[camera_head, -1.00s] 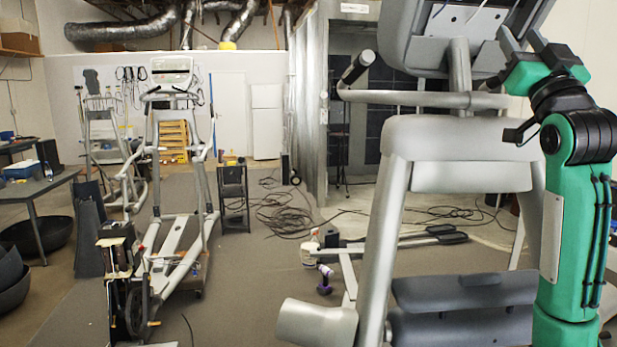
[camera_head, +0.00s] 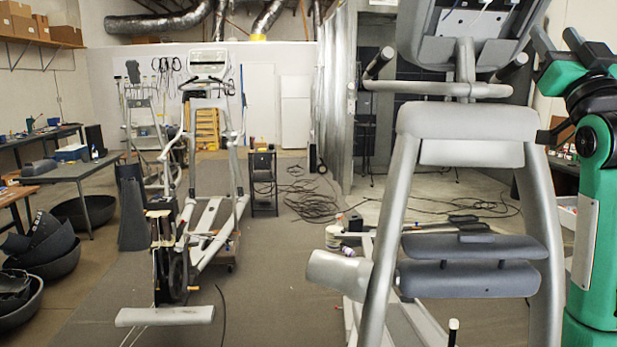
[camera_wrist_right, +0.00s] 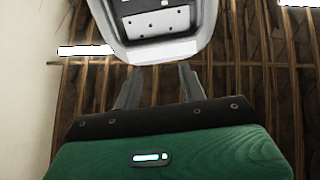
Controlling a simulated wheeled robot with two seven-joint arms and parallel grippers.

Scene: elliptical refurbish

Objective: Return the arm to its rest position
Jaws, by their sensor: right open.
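My right arm is raised at the right edge of the head view, green and black. Its right gripper (camera_head: 556,42) points upward beside the elliptical's console (camera_head: 472,35), with its two fingers apart and nothing between them. In the right wrist view the gripper (camera_wrist_right: 158,88) also shows two separate fingers, and the underside of the console (camera_wrist_right: 155,22) lies beyond them. The near elliptical (camera_head: 462,122) is grey and stands upright in front of me. My left gripper is in neither view.
A second elliptical (camera_head: 207,130) stands further back on the left. Tables (camera_head: 75,172) and black bins (camera_head: 50,245) line the left side. Cables (camera_head: 308,205) lie on the floor behind. The carpet between the machines is mostly clear.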

